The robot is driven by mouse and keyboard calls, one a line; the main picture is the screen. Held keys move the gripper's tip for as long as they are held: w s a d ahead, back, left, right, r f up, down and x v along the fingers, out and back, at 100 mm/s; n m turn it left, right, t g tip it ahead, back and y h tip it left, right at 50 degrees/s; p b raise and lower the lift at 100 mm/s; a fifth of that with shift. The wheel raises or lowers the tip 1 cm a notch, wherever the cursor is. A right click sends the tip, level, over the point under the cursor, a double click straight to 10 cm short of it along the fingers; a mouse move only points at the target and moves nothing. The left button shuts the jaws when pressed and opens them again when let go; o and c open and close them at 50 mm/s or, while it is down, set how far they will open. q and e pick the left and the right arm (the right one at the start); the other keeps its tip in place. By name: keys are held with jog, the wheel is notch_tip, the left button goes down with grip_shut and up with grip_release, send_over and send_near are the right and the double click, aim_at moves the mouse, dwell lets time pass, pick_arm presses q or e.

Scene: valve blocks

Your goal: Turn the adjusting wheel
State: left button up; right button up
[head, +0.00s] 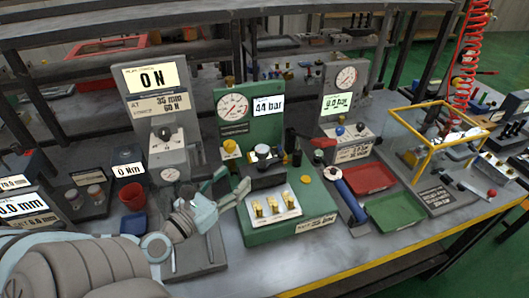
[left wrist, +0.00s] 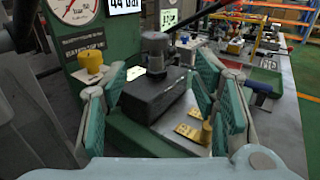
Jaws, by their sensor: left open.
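On the green test bench (head: 304,235), a black valve block (head: 262,174) has a round dark wheel-like knob (head: 263,153) on top. A yellow knob (head: 230,147) stands to its left, under a round gauge (head: 233,107). I cannot tell for sure which one is the adjusting wheel. My left gripper (head: 232,184) is open at the bench's front left. In the left wrist view, its teal finger pads (left wrist: 162,95) are spread on either side of the black block (left wrist: 154,96), with the knob (left wrist: 155,44) beyond them. Nothing is held. My right gripper is not in view.
A white plate with several brass fittings (head: 273,206) lies in front of the block. A display (head: 268,105) reads 44 bar. A blue-handled tool (head: 346,199), a red tray (head: 369,178) and a green tray (head: 396,209) are to the right. A red cup (head: 133,196) is at left.

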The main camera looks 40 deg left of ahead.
aim_at(258, 155)
pick_arm(q)
jog(key=w, duration=0.2)
jog(key=w+b, duration=0.1)
jog(key=w, duration=0.1)
jog(key=w+a, duration=0.1)
jog(key=w, duration=0.1)
jog(key=shift+f+b, duration=0.1)
jog(key=shift+b, duration=0.2)
jog(key=w+p, duration=0.1)
jog(key=w, duration=0.4)
jog(key=shift+a+r+p, duration=0.1)
jog(key=shift+r+p, duration=0.1)
jog(key=shift+p, duration=0.2)
jog(key=shift+w, duration=0.45)
jog(key=shift+f, duration=0.1)
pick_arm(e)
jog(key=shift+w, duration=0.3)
pick_arm(q)
jog(key=shift+c, duration=0.4)
